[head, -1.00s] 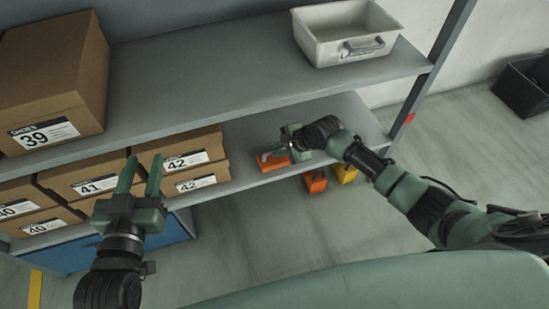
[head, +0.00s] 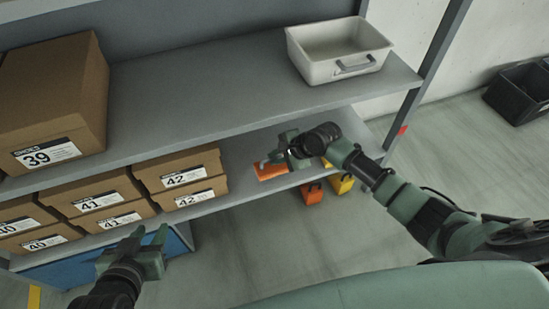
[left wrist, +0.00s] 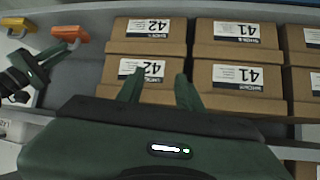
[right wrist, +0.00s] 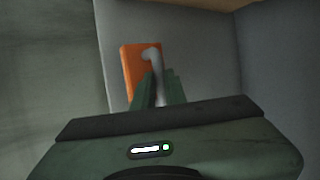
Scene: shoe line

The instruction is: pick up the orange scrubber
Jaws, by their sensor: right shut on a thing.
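The orange scrubber (head: 270,172) is a flat orange block with a grey hooked handle, on the lower shelf (head: 238,150) to the right of the shoe boxes. It shows in the right wrist view (right wrist: 132,68) and at the upper left of the left wrist view (left wrist: 72,34). My right gripper (head: 279,157) is shut on the scrubber's grey handle; its fingers hide part of the handle in the right wrist view. Whether the block touches the shelf is hard to tell. My left gripper (head: 150,238) is open and empty, in front of the boxes.
Several shoe boxes (head: 182,178) stand stacked on the lower shelf. A large box (head: 50,100) and a white bin (head: 340,55) stand on the upper shelf (head: 220,90), above my right gripper. An orange container (head: 312,193) and a yellow one (head: 341,184) show below the shelf edge.

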